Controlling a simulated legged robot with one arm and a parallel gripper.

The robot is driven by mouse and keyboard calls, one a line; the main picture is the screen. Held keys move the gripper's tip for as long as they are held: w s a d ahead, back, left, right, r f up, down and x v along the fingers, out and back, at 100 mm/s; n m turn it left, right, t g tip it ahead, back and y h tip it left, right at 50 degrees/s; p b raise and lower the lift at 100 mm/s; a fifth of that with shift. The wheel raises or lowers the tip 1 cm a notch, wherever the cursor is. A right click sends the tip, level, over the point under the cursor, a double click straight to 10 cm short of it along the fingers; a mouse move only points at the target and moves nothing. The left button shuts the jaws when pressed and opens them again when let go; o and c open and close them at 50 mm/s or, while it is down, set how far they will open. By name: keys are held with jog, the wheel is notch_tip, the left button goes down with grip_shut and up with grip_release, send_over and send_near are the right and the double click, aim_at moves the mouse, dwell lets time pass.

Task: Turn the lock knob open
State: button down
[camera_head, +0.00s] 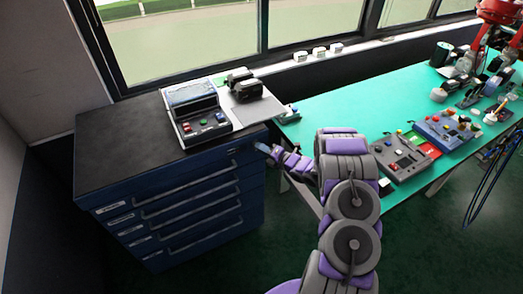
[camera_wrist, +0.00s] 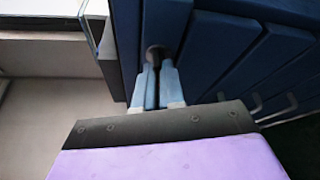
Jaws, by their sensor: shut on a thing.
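The lock knob (camera_wrist: 154,51) shows in the wrist view as a small dark round shape on the dark blue face of the drawer cabinet (camera_wrist: 228,48). My gripper (camera_wrist: 156,72) has its two light blue fingers closed on the knob, with their tips against it. The fingers partly cover the knob, so its turn angle cannot be told. In the head view my gripper (camera_head: 265,149) is at the upper right corner of the drawer cabinet (camera_head: 165,210). The knob is too small or hidden to make out there.
A control box (camera_head: 199,120) with coloured buttons stands on the cabinet's black top. A green workbench (camera_head: 330,108) to the right holds button panels (camera_head: 402,157) and other devices. My arm passes in front of the bench's near edge. Dark green floor lies in front.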

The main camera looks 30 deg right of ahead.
jog(key=m+t, duration=0.1)
jog(key=m, duration=0.3)
jog(key=f+m+t, duration=0.1)
jog(key=m+t, duration=0.1)
jog(key=m, duration=0.2)
jog(key=m+t, duration=0.1)
jog(key=m, duration=0.4)
jog(key=shift+s+f+t+b, duration=0.15)
jog(key=shift+f+t+b, duration=0.15)
jog(key=shift+t, duration=0.1)
jog(key=shift+a, duration=0.1)
jog(key=c, duration=1.4)
grip_release()
jog(key=shift+o, duration=0.8)
jog(key=shift+r, duration=0.15)
jog(key=p+v, duration=0.1)
jog(key=v, duration=1.6)
jog(key=shift+f+p, duration=0.25)
jog(key=shift+p, duration=0.1)
jog(key=shift+d, duration=0.25)
